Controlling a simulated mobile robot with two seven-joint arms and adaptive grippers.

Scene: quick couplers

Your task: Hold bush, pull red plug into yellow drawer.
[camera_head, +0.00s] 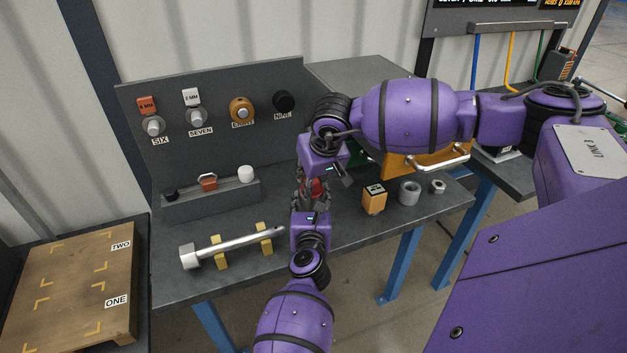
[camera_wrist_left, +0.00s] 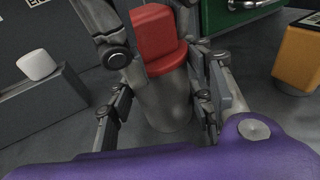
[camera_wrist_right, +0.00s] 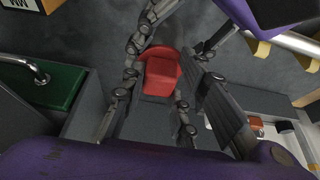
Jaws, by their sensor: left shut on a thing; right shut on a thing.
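The red plug (camera_head: 314,188) sits in the top of the grey bush. The left wrist view shows the red plug (camera_wrist_left: 157,40) on the upright grey bush (camera_wrist_left: 165,100). My left gripper (camera_head: 308,205) is shut on the bush from the front. My right gripper (camera_head: 318,178) comes down from above and is shut on the red plug, which also shows between its fingers in the right wrist view (camera_wrist_right: 160,72). In the head view the fingers hide most of the bush. The yellow drawer (camera_head: 400,168), with a pale handle (camera_head: 438,162), stands to the right, partly behind my right arm.
A green drawer (camera_wrist_right: 58,82) is beside the yellow one. An orange block (camera_head: 373,200), a grey ring (camera_head: 409,193) and a nut (camera_head: 438,187) stand right. A metal tool (camera_head: 230,246) lies on yellow rests at left, before a plug rack (camera_head: 215,201). The coupler panel (camera_head: 220,90) stands behind.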

